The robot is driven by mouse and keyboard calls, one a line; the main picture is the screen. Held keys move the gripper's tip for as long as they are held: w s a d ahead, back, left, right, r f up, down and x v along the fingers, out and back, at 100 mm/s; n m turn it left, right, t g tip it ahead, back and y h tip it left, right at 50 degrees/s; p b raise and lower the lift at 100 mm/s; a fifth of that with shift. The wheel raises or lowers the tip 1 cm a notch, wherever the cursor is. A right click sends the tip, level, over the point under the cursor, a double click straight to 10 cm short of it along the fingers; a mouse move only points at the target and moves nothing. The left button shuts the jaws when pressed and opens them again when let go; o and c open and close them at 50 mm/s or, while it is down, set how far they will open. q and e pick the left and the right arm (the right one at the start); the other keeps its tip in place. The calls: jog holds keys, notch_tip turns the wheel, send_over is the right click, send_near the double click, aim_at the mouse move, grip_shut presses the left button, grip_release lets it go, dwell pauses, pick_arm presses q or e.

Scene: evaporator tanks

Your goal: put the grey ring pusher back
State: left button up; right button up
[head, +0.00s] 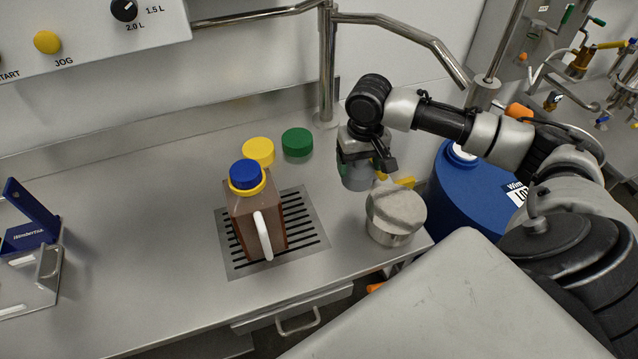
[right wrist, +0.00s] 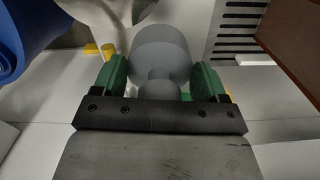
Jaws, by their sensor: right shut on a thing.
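The grey ring pusher (right wrist: 160,58) is between the green fingers of my right gripper (right wrist: 160,80) in the right wrist view, with a rounded wide part and a narrower neck. In the head view, my right gripper (head: 367,150) points down over the back right of the counter. The grey pusher (head: 357,177) shows below it, partly hidden by the gripper. Whether its lower end touches the counter is not clear. My left gripper is not in view.
A round metal pot with a pale grey top (head: 396,212) stands close in front, a yellow part (head: 405,181) behind it. A brown jug (head: 240,218) with a blue cap stands on the drain grate (head: 312,222). Yellow (head: 258,150) and green caps (head: 297,142) lie behind. A blue barrel (head: 455,190) stands right.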

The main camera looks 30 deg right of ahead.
jog(key=shift+w+a+f+b, duration=0.1)
jog(key=shift+w+a+f, duration=0.7)
jog(key=shift+w+f, duration=0.7)
jog(key=shift+w+a+f+b, duration=0.1)
jog(key=shift+w+a+f, duration=0.75)
jog(key=shift+w+f, duration=0.65)
jog(key=shift+w+a+f+b, duration=0.1)
jog(key=shift+w+a+f, duration=0.85)
jog(key=shift+f, duration=0.85)
jog(key=shift+w+d+f, duration=0.15)
jog(key=o, duration=1.1)
notch_tip(320, 180, up, 12)
jog(key=shift+r+p, duration=0.2)
jog(key=shift+p, duration=0.2)
